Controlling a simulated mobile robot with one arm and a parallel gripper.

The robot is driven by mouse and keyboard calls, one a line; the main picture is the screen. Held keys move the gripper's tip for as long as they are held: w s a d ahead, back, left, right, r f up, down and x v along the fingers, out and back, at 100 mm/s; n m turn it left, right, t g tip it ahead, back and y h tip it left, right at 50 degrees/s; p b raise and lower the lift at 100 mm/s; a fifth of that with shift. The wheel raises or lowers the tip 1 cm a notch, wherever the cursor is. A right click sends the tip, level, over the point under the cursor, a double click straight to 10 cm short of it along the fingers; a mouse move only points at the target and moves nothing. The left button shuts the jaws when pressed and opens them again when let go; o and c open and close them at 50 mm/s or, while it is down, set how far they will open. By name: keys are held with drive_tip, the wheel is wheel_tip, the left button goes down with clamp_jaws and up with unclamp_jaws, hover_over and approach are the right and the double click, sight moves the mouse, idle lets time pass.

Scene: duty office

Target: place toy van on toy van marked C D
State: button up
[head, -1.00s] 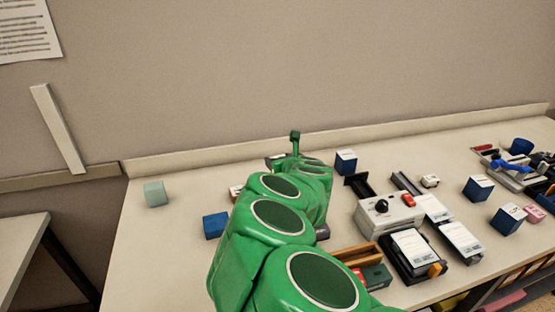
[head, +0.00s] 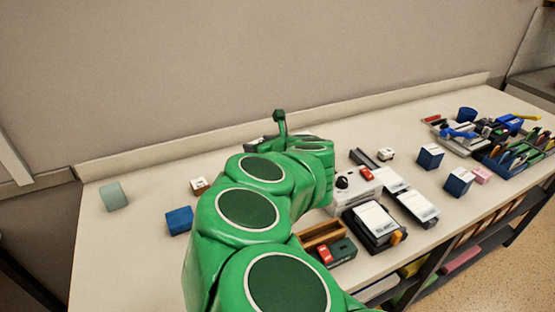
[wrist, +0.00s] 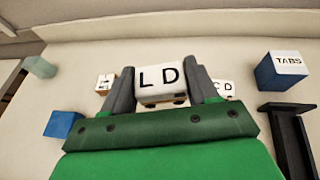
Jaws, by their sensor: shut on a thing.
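My gripper (wrist: 160,72) is shut on a white toy van (wrist: 160,83) with the letters "LD" showing, in the middle of the wrist view. The toy van marked C D (wrist: 226,88) is white and stands just beyond and to the right of my right finger, which partly covers it. Another small van (wrist: 104,84) with a dark letter is beyond my left finger; it shows white and red in the head view (head: 200,185).
A blue TABS cube (wrist: 279,72) and a dark stand (wrist: 290,125) are on the right. A blue block (head: 179,221) and pale green block (head: 113,196) are on the left. Right of my arm are a white device (head: 352,192), card trays (head: 376,222) and a wooden tray (head: 320,236).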

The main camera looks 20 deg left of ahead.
drive_tip(key=d+r+n+g+y, duration=0.1)
drive_tip(key=d+r+n+g, duration=0.1)
drive_tip(key=d, duration=0.5)
drive_tip(key=shift+w+a+f, duration=0.85)
drive_tip(key=shift+w+f, duration=0.75)
drive_tip(key=shift+w, duration=0.45)
drive_tip(key=shift+w+a+f, duration=0.8)
drive_tip(key=shift+w+f, duration=0.85)
drive_tip(key=shift+w, duration=0.4)
drive_tip(key=shift+w+a+f, duration=0.85)
drive_tip(key=shift+w+f, duration=0.75)
drive_tip(key=shift+w, duration=0.45)
drive_tip(key=shift+w+a+f, duration=0.1)
drive_tip(key=shift+w+f, duration=0.05)
drive_tip(key=shift+f, duration=1.6)
drive_tip(key=o, duration=1)
drive_tip(key=shift+f, duration=0.1)
drive_tip(key=shift+o, duration=0.2)
